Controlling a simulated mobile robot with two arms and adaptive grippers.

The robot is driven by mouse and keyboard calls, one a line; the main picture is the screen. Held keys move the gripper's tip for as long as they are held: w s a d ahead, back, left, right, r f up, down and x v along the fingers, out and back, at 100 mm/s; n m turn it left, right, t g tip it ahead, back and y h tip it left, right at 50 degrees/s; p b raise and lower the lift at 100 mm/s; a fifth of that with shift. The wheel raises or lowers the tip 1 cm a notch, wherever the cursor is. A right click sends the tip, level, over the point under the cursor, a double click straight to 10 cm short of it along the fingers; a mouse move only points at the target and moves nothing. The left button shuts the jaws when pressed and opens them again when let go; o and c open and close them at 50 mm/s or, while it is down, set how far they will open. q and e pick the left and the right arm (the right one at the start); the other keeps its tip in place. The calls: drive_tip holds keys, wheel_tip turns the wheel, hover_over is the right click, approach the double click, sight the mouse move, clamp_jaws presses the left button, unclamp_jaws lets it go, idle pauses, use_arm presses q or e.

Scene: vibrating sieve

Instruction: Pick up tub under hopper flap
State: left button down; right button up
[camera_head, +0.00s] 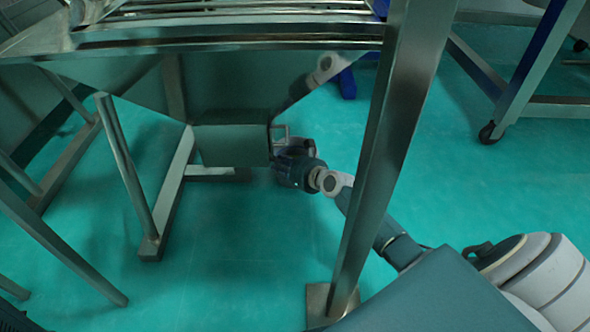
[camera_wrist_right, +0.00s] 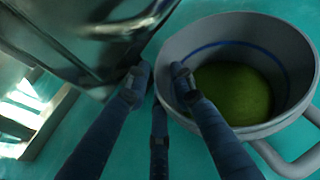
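The tub (camera_wrist_right: 232,65) is a grey round container with a blue line inside, a handle at lower right and green material in its bottom. In the head view only a small dark part of it (camera_head: 306,149) seems to show behind my right gripper. In the wrist view my right gripper (camera_wrist_right: 158,80) has its fingers apart at the tub's near left rim. One fingertip overlaps the rim, the other is outside it, beside the steel hopper (camera_wrist_right: 85,40). I cannot tell whether they touch the wall. The hopper's outlet box (camera_head: 232,146) is just left of the gripper. My left gripper is not in view.
A steel leg (camera_head: 395,130) of the frame stands in front of my right arm. Other legs and bars (camera_head: 130,170) stand at left. A wheeled steel frame (camera_head: 510,85) stands at upper right. Green floor (camera_head: 240,260) below the outlet is clear.

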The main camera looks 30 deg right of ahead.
clamp_jaws()
drive_tip(key=shift+r, duration=0.1)
idle(0.3)
